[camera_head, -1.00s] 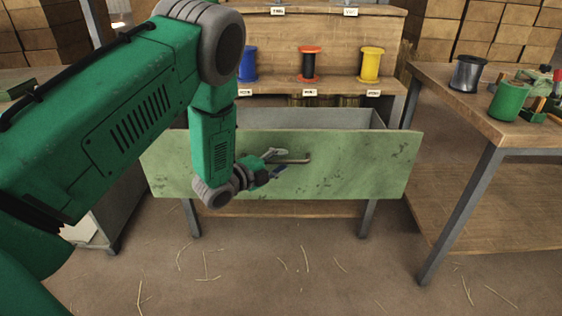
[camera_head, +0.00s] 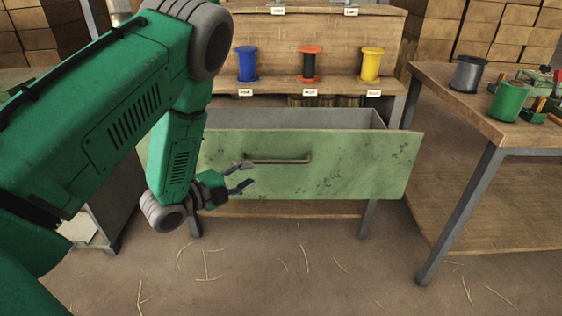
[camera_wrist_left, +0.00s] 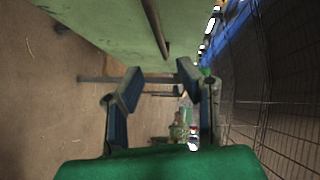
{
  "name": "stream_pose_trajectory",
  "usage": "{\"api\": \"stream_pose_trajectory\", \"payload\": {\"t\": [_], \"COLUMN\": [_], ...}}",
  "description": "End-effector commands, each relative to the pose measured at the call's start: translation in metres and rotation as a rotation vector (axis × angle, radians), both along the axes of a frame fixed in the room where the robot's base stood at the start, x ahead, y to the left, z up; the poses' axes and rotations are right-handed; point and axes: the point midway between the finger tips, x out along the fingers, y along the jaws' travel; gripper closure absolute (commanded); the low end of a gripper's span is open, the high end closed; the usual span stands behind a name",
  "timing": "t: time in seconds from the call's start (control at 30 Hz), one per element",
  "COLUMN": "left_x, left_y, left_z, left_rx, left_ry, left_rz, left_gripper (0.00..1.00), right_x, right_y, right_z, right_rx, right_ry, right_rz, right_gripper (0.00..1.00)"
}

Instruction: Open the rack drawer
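The rack drawer (camera_head: 340,170) has a pale green worn front and stands pulled out from the rack, with its grey box showing behind the front. Its bar handle (camera_head: 280,160) is a dark metal bar across the upper middle of the front. My left gripper (camera_head: 246,177) is open and empty, just left of and below the handle, apart from it. In the left wrist view the open fingers (camera_wrist_left: 156,85) have nothing between them, and the handle (camera_wrist_left: 155,28) shows above them beside the green drawer front (camera_wrist_left: 110,25). My right gripper is not in view.
Blue (camera_head: 246,64), red-and-black (camera_head: 311,64) and yellow (camera_head: 371,65) spools stand on the rack shelf above the drawer. The floor in front is clear except for straws.

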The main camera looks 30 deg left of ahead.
Motion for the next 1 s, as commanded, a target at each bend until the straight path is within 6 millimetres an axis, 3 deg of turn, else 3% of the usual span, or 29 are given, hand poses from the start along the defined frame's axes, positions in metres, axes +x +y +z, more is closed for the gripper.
{"api": "stream_pose_trajectory", "payload": {"t": [0.3, 0.37, 0.47, 0.57, 0.7, 0.83, 0.97, 1.0], "left_x": [-0.001, -0.004, -0.020, -0.060, -0.148, -0.221, -0.268, -0.277], "left_y": [-0.001, -0.005, -0.019, -0.040, -0.072, -0.093, -0.105, -0.108], "left_z": [-0.002, -0.009, -0.034, -0.072, -0.113, -0.124, -0.124, -0.123], "left_rx": [-0.012, -0.050, -0.187, -0.396, -0.663, -0.795, -0.850, -0.858], "left_ry": [0.017, 0.068, 0.257, 0.548, 0.933, 1.150, 1.254, 1.270], "left_rz": [0.006, 0.027, 0.115, 0.298, 0.663, 0.977, 1.190, 1.231], "left_gripper": [0.69, 0.69, 0.69, 0.69, 0.69, 0.69, 0.69, 0.80], "right_x": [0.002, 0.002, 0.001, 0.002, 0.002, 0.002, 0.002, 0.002], "right_y": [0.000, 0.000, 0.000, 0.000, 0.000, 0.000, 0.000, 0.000], "right_z": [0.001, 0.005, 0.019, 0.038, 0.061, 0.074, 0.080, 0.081], "right_rx": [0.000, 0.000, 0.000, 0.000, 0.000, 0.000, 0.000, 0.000], "right_ry": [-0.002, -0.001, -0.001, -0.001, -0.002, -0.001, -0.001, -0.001], "right_rz": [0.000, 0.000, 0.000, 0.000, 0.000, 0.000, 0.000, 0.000], "right_gripper": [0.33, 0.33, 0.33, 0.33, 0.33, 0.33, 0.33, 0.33]}}
